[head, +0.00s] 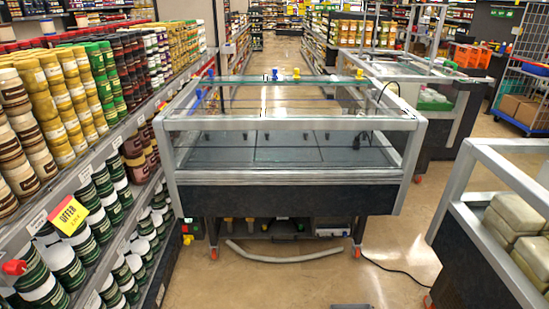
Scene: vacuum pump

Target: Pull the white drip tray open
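A glass-sided display case (290,200) stands on short legs with orange-red feet in the middle of the head view. Under it, at the right, a small whitish box-like front (332,228) shows beneath the dark lower panel; it may be the white drip tray, but it is too small to be sure. It looks flush with the parts beside it. A pale hose (284,258) lies curved on the floor in front of the case. Neither of my grippers is in view.
Stocked shelves (60,150) run along the left, close to the case. Another case (490,240) with pale packages stands at the right. A dark cable (395,268) lies on the floor. The floor in front is otherwise mostly clear.

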